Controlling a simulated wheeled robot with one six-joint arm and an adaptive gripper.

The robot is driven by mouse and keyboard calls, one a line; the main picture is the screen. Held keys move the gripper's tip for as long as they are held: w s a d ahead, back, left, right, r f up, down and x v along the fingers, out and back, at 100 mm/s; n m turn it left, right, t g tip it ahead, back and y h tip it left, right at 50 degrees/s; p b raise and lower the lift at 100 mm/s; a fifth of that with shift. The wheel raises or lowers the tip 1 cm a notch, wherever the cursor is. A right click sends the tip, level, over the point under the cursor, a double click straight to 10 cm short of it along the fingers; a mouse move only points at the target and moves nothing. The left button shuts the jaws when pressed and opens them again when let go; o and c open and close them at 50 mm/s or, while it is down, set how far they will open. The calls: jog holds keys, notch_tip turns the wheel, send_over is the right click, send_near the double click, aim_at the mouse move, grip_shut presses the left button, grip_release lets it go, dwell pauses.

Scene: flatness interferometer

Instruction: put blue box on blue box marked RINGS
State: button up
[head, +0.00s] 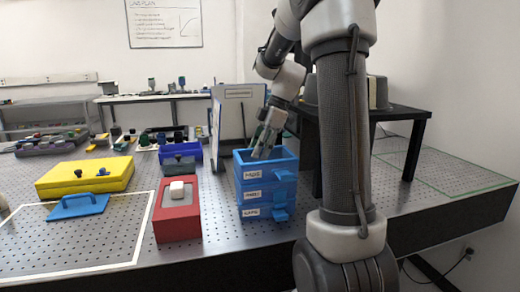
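The lettering is too small to read surely, so I cannot tell which one says RINGS. The top blue box (243,160) is open at the top and sits in line with those below. My gripper (263,151) points down at the top box's opening, its fingertips at or just inside the rim. I cannot tell whether the fingers grip a wall of it.
A red box (177,222) with a white block stands left of the stack. A blue lid (78,206) lies inside a white outline, before a yellow case (85,181). A blue bin (181,150) and a white panel (228,125) stand behind. A black stand (405,112) is at right.

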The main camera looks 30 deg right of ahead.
jog(key=shift+r, duration=0.1)
jog(key=v, duration=1.1)
jog(key=s+a+m+t+h, duration=0.1)
jog(key=s+a+m, duration=0.3)
jog(key=s, duration=0.2)
jog(key=s+a+m+h, duration=0.1)
jog(key=s+a+m, duration=0.2)
jog(key=s, duration=0.3)
jog(key=s+a+f+m+t+h, duration=0.2)
jog(key=s+f+m, duration=0.5)
jog(key=s, duration=0.3)
jog(key=shift+s+f+m, duration=0.2)
jog(key=shift+f+m, duration=0.15)
jog(key=shift+m, duration=0.05)
